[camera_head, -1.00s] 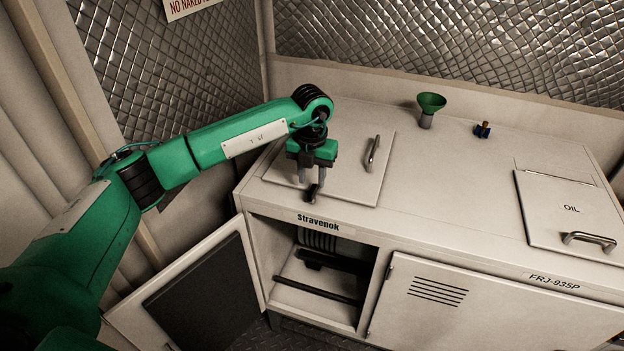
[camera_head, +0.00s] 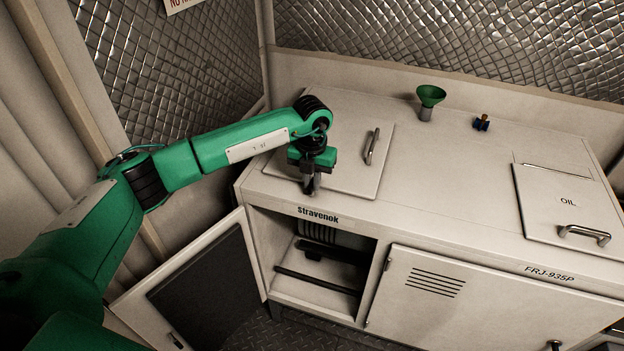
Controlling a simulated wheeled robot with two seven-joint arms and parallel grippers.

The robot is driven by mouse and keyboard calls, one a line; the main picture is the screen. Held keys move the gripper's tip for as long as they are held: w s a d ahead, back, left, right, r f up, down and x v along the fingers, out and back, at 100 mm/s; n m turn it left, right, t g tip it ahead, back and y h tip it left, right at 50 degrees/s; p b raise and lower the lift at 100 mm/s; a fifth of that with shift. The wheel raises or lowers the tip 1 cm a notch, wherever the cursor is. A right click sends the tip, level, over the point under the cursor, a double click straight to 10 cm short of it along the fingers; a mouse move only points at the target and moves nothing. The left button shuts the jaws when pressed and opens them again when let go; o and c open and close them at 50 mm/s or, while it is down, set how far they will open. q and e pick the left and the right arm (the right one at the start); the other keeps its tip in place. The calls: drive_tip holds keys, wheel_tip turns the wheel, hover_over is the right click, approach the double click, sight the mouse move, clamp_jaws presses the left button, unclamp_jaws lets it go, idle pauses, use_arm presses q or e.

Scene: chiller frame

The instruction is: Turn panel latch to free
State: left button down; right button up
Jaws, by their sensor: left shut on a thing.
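My left gripper (camera_head: 310,187) points down at the front edge of the left top panel (camera_head: 345,178). It is shut on the dark panel latch, which is mostly hidden between and behind the fingers, so its angle is hard to tell. The panel lies flat on the cabinet top (camera_head: 430,185) and has a metal bar handle (camera_head: 372,146) on its right side. My right gripper is not in view.
Below, the left cabinet door (camera_head: 200,290) stands open beside a compartment with dark bars. The vented right door (camera_head: 450,295) is shut.

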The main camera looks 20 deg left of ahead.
use_arm(q)
drive_tip(key=shift+f+n+b, duration=0.1)
drive_tip(key=shift+n+b, duration=0.6)
drive_tip(key=shift+b, duration=0.05)
drive_tip(key=shift+n+b, duration=1.1)
drive_tip(key=shift+n, duration=0.1)
drive_tip(key=n+b, duration=0.2)
drive_tip(key=n, duration=0.1)
drive_tip(key=shift+n+b, duration=0.3)
drive_tip(key=n+b, duration=0.1)
drive_tip(key=n, duration=0.1)
drive_tip(key=shift+n+b, duration=0.3)
drive_tip(key=shift+b, duration=0.05)
drive_tip(key=n+b, duration=0.2)
drive_tip(key=n, duration=0.2)
drive_tip(key=shift+n, duration=0.3)
drive_tip(key=n+b, duration=0.1)
drive_tip(key=n, duration=0.1)
drive_tip(key=shift+r+n, duration=0.2)
drive_tip(key=shift+n, duration=0.5)
